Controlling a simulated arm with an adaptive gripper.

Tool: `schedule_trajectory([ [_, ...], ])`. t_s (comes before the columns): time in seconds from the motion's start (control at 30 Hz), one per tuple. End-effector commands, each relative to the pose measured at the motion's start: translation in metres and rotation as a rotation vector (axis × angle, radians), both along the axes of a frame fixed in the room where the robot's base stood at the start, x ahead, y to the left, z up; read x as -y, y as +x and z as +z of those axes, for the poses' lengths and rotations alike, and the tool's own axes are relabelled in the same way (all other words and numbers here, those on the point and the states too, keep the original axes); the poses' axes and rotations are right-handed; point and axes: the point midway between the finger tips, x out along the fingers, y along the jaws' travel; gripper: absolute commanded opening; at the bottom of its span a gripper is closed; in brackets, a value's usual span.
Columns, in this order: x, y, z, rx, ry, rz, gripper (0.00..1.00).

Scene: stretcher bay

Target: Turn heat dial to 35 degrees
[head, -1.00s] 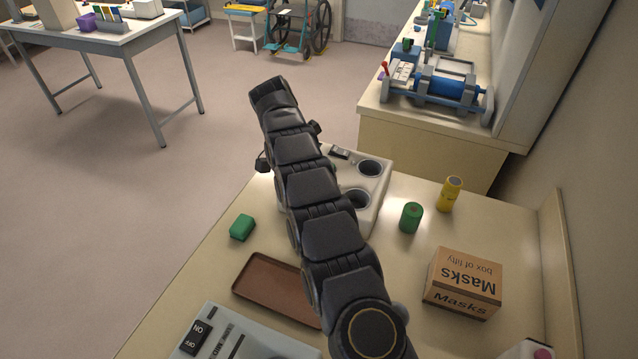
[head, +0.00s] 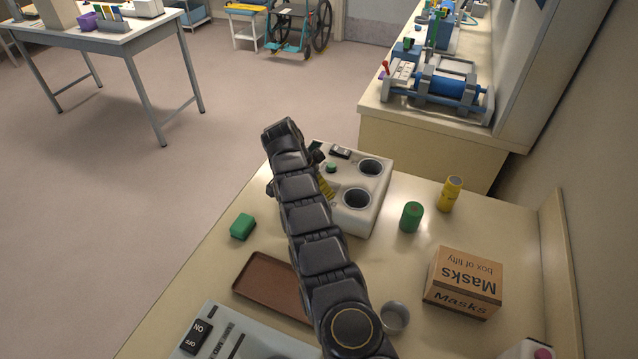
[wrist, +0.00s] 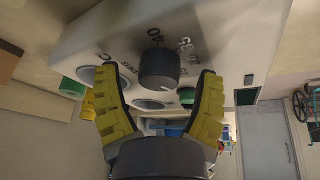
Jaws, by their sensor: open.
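The dark heat dial (wrist: 160,70) sticks out from the pale face of the warmer unit (wrist: 215,30) in the wrist view. Printed marks surround it; "40" reads clearly, the others only partly. My gripper (wrist: 158,76) is open, with one yellow finger on each side of the dial. Gaps show between the fingers and the dial. In the head view the unit (head: 376,205) has two round wells, and my gripper (head: 325,184) is at its left side, mostly hidden by my arm. The dial is hidden there.
A green block (head: 242,227), brown tray (head: 262,287), green can (head: 411,217), yellow bottle (head: 449,194), masks box (head: 463,283) and grey cup (head: 395,318) stand on the table.

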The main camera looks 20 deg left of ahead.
Motion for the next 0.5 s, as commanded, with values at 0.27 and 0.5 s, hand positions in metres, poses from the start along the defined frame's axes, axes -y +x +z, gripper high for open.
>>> schedule_trajectory([
  [0.27, 0.0002, -0.0002, 0.0002, -0.001, 0.0, 0.0, 0.1],
  [0.5, 0.0001, -0.0001, -0.0001, -0.001, 0.0, 0.001, 0.05],
])
